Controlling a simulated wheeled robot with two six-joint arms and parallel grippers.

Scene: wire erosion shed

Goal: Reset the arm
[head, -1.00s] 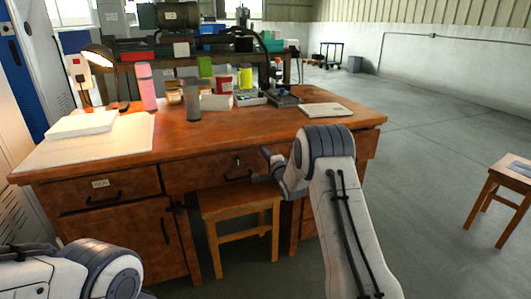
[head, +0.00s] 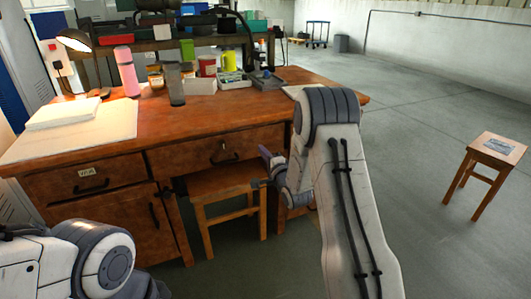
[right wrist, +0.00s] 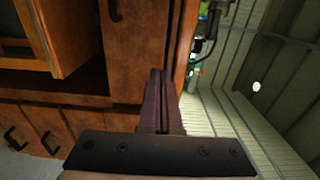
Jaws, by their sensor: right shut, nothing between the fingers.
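My right arm reaches up from the bottom of the head view to the front of the wooden desk (head: 150,140). My right gripper (head: 264,156) is small there, in front of the desk's drawers and partly hidden by my arm. In the right wrist view the two dark fingers (right wrist: 160,85) lie together with nothing between them. That view is turned on its side, with the desk's brown front beyond the fingers. My left arm shows only as white and grey links at the lower left of the head view; its gripper is out of the picture.
A wooden stool (head: 222,182) stands under the desk. Another stool (head: 497,150) stands at the right on open floor. A lit lamp (head: 75,40), a pink bottle (head: 127,72), a grey cup (head: 175,84) and a white tray (head: 234,80) stand on the desk.

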